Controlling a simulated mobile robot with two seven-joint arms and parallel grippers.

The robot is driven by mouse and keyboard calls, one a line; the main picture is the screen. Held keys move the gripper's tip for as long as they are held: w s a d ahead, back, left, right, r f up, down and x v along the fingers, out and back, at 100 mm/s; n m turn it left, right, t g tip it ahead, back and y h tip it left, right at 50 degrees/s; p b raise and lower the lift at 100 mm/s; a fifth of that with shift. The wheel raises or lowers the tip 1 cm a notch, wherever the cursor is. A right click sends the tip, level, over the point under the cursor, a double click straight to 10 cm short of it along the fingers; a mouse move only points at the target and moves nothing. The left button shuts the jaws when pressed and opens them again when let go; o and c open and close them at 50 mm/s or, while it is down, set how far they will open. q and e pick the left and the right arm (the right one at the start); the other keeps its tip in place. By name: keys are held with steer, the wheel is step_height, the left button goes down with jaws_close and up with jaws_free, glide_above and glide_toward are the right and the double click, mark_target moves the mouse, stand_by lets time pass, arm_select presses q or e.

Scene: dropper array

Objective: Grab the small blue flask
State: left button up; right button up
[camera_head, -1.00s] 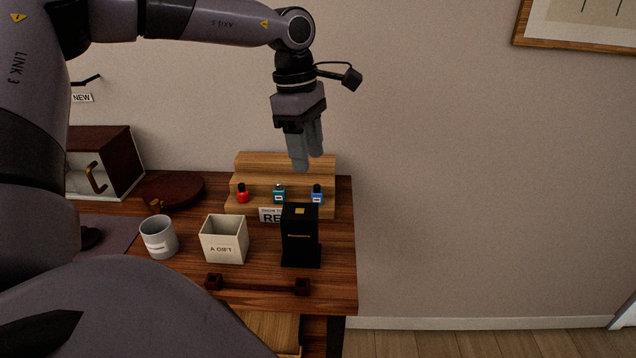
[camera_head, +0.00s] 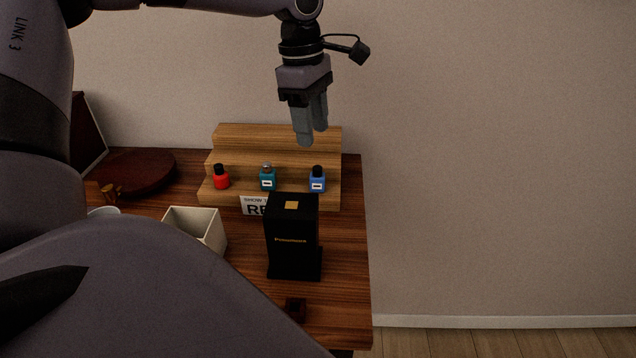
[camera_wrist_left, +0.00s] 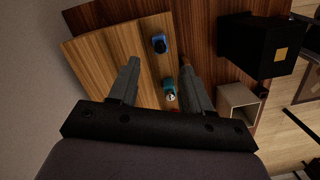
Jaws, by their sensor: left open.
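The small blue flask (camera_head: 317,180) has a black cap and a white label. It stands upright at the right end of a low step of the wooden stand (camera_head: 275,138). In the left wrist view the blue flask (camera_wrist_left: 159,43) shows beyond the fingertips, between their lines. My left gripper (camera_head: 312,138) is open and empty, pointing down above the stand, apart from the flask. A teal flask (camera_head: 267,178) and a red bottle (camera_head: 221,178) stand on the same step to the left. My right gripper is not in view.
A tall black box (camera_head: 292,240) stands in front of the stand, near the blue flask. A white open box (camera_head: 197,228) and a round dark board (camera_head: 138,172) are to the left. The table's right edge is close to the stand.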

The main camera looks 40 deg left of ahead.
mark_target(317, 167)
arm_select(q)
steer(key=f, duration=0.4)
steer(key=f+p, duration=0.1)
steer(key=f, duration=0.1)
steer(key=shift+d+f, duration=0.35)
steer(key=shift+d, duration=0.05)
steer(key=shift+c, duration=0.4)
steer(key=shift+w, duration=0.1)
jaws_close()
